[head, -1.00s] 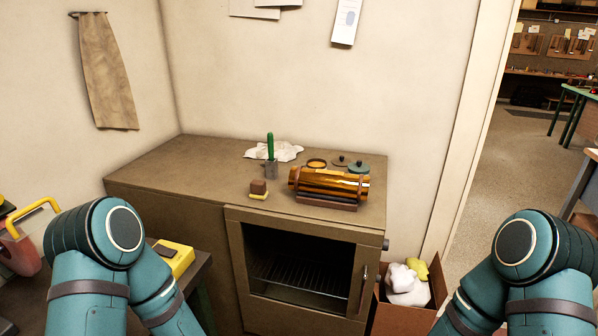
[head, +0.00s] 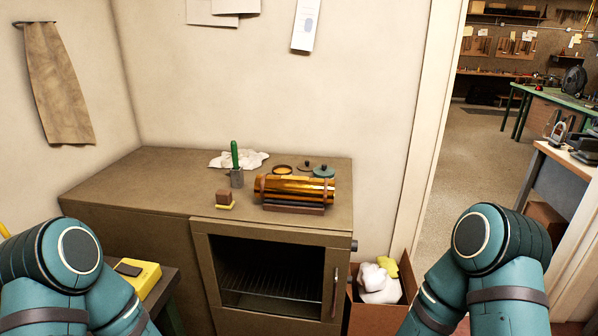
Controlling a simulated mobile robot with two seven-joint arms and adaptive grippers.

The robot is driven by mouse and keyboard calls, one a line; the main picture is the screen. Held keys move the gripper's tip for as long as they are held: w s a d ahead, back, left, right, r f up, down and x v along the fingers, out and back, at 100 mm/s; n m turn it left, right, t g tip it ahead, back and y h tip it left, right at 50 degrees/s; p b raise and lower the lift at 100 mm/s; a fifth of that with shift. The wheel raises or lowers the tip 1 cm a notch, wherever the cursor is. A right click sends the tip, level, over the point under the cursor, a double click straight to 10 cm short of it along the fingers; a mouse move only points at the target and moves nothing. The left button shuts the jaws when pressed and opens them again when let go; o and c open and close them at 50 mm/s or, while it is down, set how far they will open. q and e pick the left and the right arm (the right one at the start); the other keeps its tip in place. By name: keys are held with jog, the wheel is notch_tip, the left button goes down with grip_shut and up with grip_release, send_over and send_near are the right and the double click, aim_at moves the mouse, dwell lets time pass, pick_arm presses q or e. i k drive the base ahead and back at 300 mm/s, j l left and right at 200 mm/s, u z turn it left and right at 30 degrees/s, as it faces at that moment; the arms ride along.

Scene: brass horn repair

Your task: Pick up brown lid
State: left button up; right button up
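A small brown lid (head: 306,166) with a knob lies flat on top of the brown cabinet (head: 140,182), near its back edge. It sits behind the amber cylinder (head: 295,188). A teal lid (head: 324,171) lies just to its right, and a brown ring with an amber centre (head: 283,169) lies to its left. Both my arms show only as teal links at the lower left and lower right. Neither gripper is in the frame.
A green-handled tool in a metal cup (head: 236,176), a white cloth (head: 252,160) and a brown-and-yellow block (head: 224,200) share the cabinet top. Its left part is clear. A cardboard box (head: 362,316) with rags stands at the cabinet's right. A doorway opens further right.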

aim_at(306, 166)
jog(key=l+u, duration=0.2)
jog(key=u, duration=0.15)
jog(key=i+l+u, duration=0.1)
jog(key=l+u, duration=0.15)
jog(key=u, duration=0.15)
jog(key=l+u, duration=0.2)
jog(key=u, duration=0.15)
jog(key=k+l+u, duration=0.2)
jog(key=l, duration=0.3)
jog(key=l+u, duration=0.15)
jog(key=l, duration=0.35)
jog(key=k+l, duration=0.1)
jog(key=l, duration=0.55)
jog(key=k+l+u, duration=0.1)
jog(key=l, duration=0.2)
